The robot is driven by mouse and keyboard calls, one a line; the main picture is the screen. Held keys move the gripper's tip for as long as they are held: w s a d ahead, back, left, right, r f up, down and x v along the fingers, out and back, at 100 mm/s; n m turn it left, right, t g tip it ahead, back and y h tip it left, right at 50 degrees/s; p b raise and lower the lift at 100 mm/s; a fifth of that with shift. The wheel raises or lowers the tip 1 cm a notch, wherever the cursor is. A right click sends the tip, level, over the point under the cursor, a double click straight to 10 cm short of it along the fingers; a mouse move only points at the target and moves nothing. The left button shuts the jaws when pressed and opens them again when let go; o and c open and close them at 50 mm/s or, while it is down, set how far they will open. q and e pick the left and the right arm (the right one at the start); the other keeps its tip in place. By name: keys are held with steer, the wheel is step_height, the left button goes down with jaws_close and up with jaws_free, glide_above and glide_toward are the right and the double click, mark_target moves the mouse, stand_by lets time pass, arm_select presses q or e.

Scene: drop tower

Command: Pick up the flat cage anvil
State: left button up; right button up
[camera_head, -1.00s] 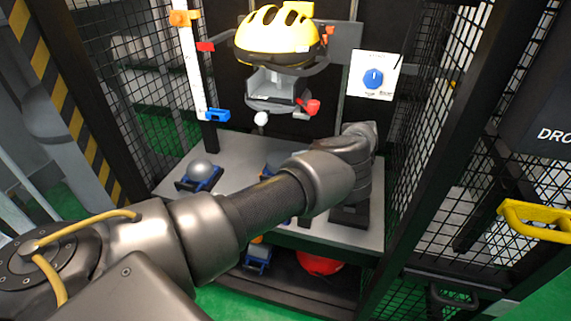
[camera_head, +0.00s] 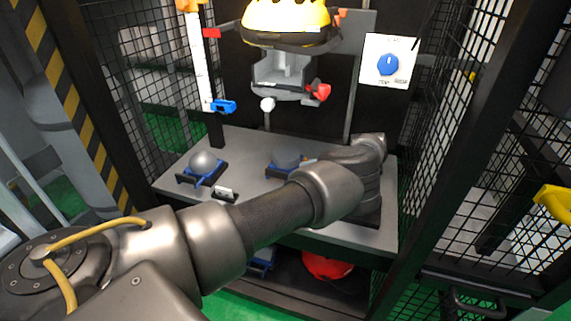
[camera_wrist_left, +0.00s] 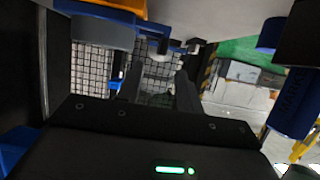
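Two grey anvils on blue holders stand on the grey bench. The left one (camera_head: 204,161) has a round, ball-like top. The middle one (camera_head: 286,157) looks flatter, but my left arm partly covers it, so its shape is not certain. My left arm crosses the bench, and its gripper is hidden behind it in the head view. In the left wrist view, which looks upside down, my left gripper (camera_wrist_left: 158,90) has its dark fingers apart with nothing between them. A grey round block (camera_wrist_left: 100,33) on a blue base shows at upper left there. My right gripper is out of view.
A yellow helmet (camera_head: 287,20) hangs above a grey mount (camera_head: 285,75). A panel with a blue knob (camera_head: 388,64) is at the right. A small labelled block (camera_head: 225,193) lies on the bench. A red object (camera_head: 327,265) sits below. Mesh walls (camera_head: 450,130) enclose the sides.

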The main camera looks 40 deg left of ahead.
mark_target(276, 173)
arm_select(q)
steer(key=x, duration=0.5)
steer(key=shift+p+x, duration=0.3)
steer(key=shift+x, duration=2.65)
steer(key=shift+s+d+f, duration=0.1)
steer(key=shift+s+f, duration=0.05)
jaws_close()
